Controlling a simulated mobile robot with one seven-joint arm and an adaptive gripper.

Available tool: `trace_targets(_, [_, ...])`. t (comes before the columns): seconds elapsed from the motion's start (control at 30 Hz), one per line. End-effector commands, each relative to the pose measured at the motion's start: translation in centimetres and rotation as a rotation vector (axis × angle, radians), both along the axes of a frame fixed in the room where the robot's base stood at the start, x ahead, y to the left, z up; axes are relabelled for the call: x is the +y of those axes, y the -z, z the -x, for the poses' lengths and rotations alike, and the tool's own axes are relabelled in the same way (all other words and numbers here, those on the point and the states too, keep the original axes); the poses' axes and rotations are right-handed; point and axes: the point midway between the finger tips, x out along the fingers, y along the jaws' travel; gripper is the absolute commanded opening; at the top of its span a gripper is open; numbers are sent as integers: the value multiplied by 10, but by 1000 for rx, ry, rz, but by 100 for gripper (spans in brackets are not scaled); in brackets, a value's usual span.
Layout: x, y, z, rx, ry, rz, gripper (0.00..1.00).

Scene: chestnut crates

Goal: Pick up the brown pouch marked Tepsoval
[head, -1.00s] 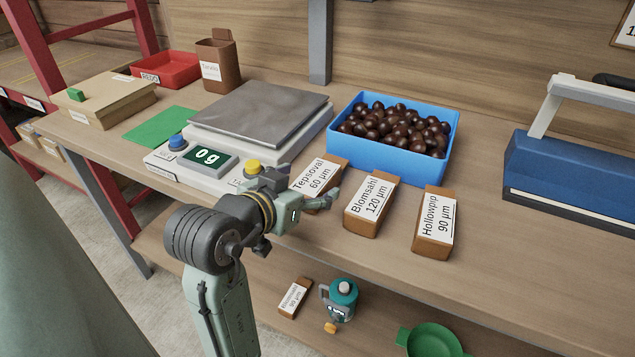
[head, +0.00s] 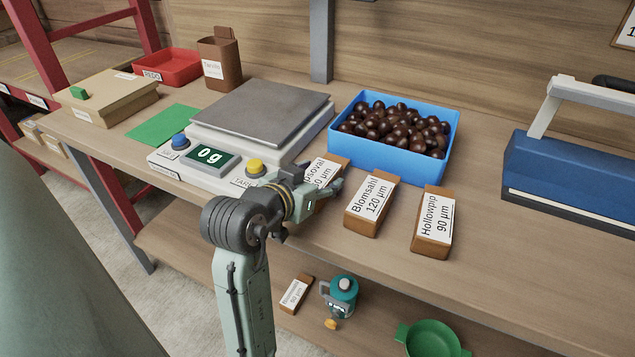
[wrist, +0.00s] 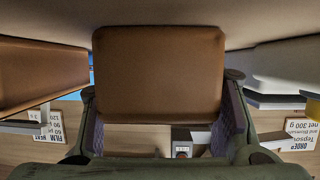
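The brown Tepsoval pouch (head: 319,178) stands on the bench between the scale and the Blomsahl pouch, its white label partly hidden by my gripper. My gripper (head: 322,184) is at its near side in the head view, with one finger towards each side of it. In the wrist view a plain brown pouch face (wrist: 158,72) fills the middle between my gripper's fingertips (wrist: 160,88). The fingers look spread, with thin gaps beside the pouch, so my gripper appears open and not closed on it.
The Blomsahl pouch (head: 371,205) and Hollowpip pouch (head: 433,222) stand to the right. A blue crate (head: 390,159) of chestnuts is behind. The scale (head: 207,161), reading 0 g, is at the left. A blue sealer (head: 570,175) stands far right.

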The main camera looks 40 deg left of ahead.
Motion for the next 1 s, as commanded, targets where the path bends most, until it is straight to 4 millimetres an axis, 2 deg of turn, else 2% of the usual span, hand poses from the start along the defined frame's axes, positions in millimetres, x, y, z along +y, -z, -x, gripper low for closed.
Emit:
trace_targets(0.07, [0, 0, 0, 0, 1, 0, 46])
trace_targets(0.5, [0, 0, 0, 1, 1, 1, 17])
trace_targets(0.83, [0, -3, 0, 0, 1, -2, 17])
trace_targets(1.0, [0, -15, 0, -1, 2, -4, 17])
